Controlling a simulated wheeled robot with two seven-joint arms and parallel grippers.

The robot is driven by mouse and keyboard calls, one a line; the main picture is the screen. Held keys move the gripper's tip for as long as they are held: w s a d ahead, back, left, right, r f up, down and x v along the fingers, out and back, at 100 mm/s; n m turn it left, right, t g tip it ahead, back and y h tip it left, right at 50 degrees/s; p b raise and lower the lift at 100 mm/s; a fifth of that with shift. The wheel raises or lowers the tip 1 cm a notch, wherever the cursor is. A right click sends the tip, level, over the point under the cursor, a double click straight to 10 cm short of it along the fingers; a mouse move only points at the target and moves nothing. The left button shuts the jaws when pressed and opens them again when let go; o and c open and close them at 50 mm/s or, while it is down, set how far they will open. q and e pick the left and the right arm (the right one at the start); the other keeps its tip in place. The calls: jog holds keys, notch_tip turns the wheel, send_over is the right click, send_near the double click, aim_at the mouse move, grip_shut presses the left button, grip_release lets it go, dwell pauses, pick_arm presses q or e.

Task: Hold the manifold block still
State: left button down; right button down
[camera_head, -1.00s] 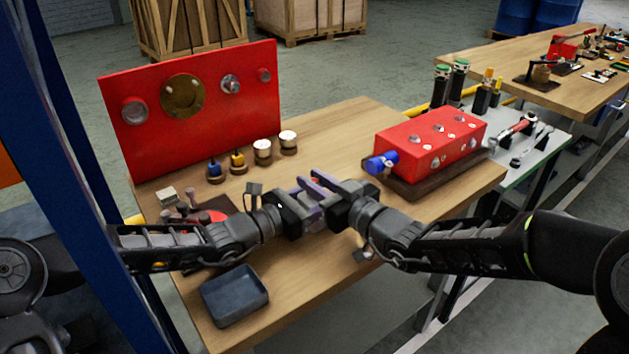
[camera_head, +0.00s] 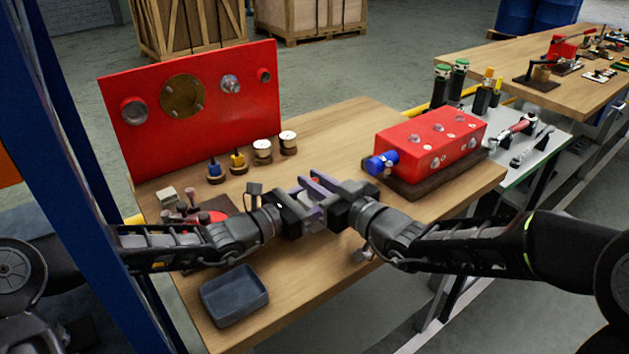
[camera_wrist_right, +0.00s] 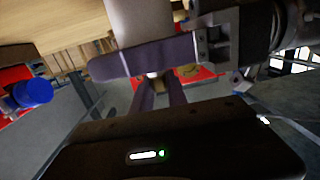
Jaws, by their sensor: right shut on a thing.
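The red block (camera_head: 430,142), with metal fittings on its top and side and a blue fitting (camera_head: 381,162) on its left end, rests on a dark brown base. Its blue fitting also shows in the right wrist view (camera_wrist_right: 33,93). Neither gripper touches this block. My right gripper (camera_head: 318,186) is left of it above the table, shut on a pale thing (camera_wrist_right: 138,18) that is mostly hidden in the head view. My left gripper (camera_head: 300,198) meets it from the left; one purple finger crosses the pale thing in the wrist view. Its closure is unclear.
A red panel (camera_head: 200,100) with round fittings stands at the back left. Several small parts, including a white-topped one (camera_head: 288,138), stand before it. An empty dark tray (camera_head: 235,296) lies at the near edge. Bare wood (camera_head: 330,130) is free behind the grippers.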

dwell(0.7)
jog(key=n+g+y, duration=0.3)
jog(key=n+g, duration=0.1)
jog(key=shift+w+g+y, duration=0.15)
jog(key=shift+g+y, duration=0.15)
jog(key=shift+y, duration=0.1)
jog(key=shift+n+g+y, duration=0.7)
jog(key=shift+n+g, duration=0.3)
jog(key=shift+g, duration=0.4)
jog(key=c, duration=1.4)
grip_release()
jog(key=shift+c, duration=0.2)
jog(key=shift+t, duration=0.3)
jog(key=m+t+h, duration=0.1)
jog(key=t, duration=0.1)
jog(key=m+t+h, duration=0.3)
jog(key=m+t, duration=0.1)
jog(key=shift+s+a, duration=0.15)
jog(key=shift+s, duration=0.1)
jog(key=shift+w+m+t+h, duration=0.1)
jog(key=shift+m+t+h, duration=0.3)
jog(key=shift+m+h, duration=0.15)
